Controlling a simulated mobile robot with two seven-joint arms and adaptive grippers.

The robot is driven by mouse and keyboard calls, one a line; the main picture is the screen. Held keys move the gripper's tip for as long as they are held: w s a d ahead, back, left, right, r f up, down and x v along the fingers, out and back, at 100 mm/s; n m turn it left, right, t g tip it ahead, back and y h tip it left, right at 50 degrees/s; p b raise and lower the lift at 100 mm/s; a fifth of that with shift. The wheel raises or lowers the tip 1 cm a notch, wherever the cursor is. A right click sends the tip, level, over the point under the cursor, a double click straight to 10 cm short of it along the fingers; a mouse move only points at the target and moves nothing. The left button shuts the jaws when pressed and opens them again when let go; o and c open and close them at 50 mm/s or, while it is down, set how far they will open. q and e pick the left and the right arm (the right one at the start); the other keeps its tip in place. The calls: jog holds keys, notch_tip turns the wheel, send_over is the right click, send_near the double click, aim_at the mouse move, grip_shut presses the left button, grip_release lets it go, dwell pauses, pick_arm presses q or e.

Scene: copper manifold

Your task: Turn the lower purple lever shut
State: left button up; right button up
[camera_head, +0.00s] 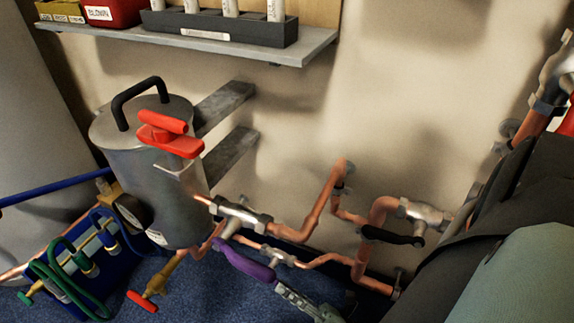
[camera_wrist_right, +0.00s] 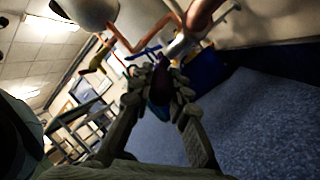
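The lower purple lever (camera_head: 245,265) is on a valve of the lower copper pipe, below the tank in the head view. It slants down to the right from its upper left end. My right gripper (camera_head: 284,292) is at the lever's lower right end, coming from the lower right. In the right wrist view the dark purple lever (camera_wrist_right: 158,94) lies between the two fingers of the right gripper (camera_wrist_right: 162,82). The fingers stand close on both sides of it. I cannot tell whether they press on it. My left gripper is not in view.
A metal tank (camera_head: 150,190) with a red lever (camera_head: 170,138) stands at left. A black lever (camera_head: 390,236) is on a pipe valve to the right. A blue tool tray (camera_head: 105,262) with hoses is at lower left. A shelf (camera_head: 290,50) hangs above.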

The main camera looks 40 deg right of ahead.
jog(key=o, duration=0.4)
jog(key=shift+r, duration=0.1)
notch_tip(320, 180, up, 10)
dwell(0.6)
jog(key=shift+s, duration=0.15)
dwell(0.4)
